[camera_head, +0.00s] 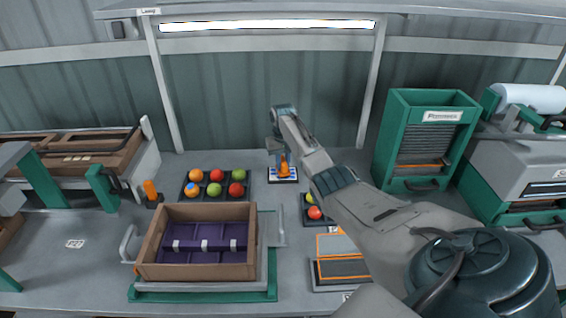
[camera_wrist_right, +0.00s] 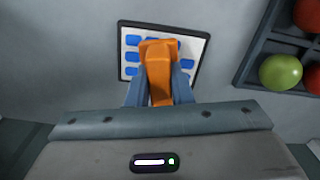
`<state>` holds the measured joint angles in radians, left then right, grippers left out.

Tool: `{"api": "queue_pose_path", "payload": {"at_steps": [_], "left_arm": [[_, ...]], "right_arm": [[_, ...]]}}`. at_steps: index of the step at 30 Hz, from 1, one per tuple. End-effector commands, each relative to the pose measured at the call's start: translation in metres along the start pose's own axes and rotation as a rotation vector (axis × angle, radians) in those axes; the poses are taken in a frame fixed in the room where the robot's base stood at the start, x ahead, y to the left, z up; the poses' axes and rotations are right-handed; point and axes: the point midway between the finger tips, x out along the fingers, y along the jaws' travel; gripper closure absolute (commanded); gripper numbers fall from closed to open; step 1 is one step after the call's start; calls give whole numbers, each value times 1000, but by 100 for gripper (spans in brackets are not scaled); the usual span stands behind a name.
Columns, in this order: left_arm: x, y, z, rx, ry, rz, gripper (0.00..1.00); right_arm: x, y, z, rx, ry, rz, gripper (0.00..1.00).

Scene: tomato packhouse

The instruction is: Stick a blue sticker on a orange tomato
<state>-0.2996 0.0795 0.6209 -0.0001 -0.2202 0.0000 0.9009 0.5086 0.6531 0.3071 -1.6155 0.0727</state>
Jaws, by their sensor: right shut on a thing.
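My right gripper (camera_head: 281,152) is shut on an orange applicator (camera_wrist_right: 158,72) and holds it over a sheet of blue stickers (camera_wrist_right: 187,88). The sheet also shows in the head view (camera_head: 294,180). In the wrist view the applicator covers the sheet's middle; I cannot tell whether its tip touches. A dark tray (camera_head: 205,198) left of the sheet holds several tomatoes. One orange tomato (camera_head: 196,175) is in its back row at left. Another orange tomato (camera_head: 190,191) in front of it bears a blue patch. My left gripper is out of view.
A brown crate (camera_head: 197,270) with a purple insert stands in front of the tomato tray. A second tray with red (camera_head: 315,212) and green tomatoes lies right of the sheet, partly behind my arm. Another orange tool (camera_head: 151,189) stands at left. A green cabinet (camera_head: 387,135) stands at right.

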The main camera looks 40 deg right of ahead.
Motion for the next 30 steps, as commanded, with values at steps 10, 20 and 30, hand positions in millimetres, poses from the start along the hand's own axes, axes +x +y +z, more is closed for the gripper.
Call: {"api": "queue_pose_path", "payload": {"at_steps": [10, 20, 30], "left_arm": [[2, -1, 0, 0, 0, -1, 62], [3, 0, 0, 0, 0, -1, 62], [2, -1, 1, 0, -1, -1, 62]], "right_arm": [[4, 0, 0, 0, 0, 0, 97], [6, 0, 0, 0, 0, 0, 97], [6, 0, 0, 0, 0, 0, 97]]}}
